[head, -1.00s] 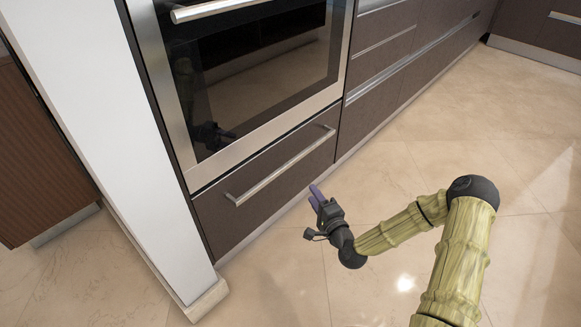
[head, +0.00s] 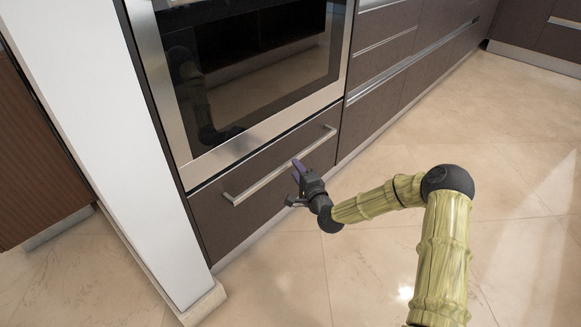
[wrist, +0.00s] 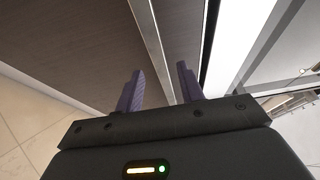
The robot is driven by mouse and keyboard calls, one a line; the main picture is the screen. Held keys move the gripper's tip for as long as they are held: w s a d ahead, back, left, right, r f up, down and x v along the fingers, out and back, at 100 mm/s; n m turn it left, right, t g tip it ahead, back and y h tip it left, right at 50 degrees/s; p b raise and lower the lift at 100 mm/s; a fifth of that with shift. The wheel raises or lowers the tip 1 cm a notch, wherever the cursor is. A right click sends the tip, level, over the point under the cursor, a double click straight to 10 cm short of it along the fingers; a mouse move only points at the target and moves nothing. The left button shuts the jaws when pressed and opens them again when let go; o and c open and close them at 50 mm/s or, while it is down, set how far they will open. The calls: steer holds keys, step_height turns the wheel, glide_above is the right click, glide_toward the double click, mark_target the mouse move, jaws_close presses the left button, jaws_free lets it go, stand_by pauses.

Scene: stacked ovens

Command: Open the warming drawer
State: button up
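The warming drawer (head: 218,222) is the dark brown front low under the oven, flush with the cabinet and closed. Its long silver bar handle (head: 262,183) runs across the front. My gripper (head: 298,172) is at the right half of the handle, pointing at the drawer. In the wrist view my gripper (wrist: 160,88) has its two purple fingers spread apart. The handle (wrist: 152,50) runs up the picture between the fingers' directions, just beyond the tips. I cannot tell whether a finger touches it. Nothing is held.
The oven (head: 250,70) with a dark glass door stands directly above the drawer. A white wall end (head: 125,150) stands to the left. Brown drawers (head: 385,70) continue to the right. The tiled floor (head: 270,280) in front is clear.

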mark_target(291, 159)
steer(key=b+x, duration=0.2)
steer(key=x, duration=0.3)
steer(key=shift+w+a, duration=0.1)
steer(key=shift+w, duration=0.1)
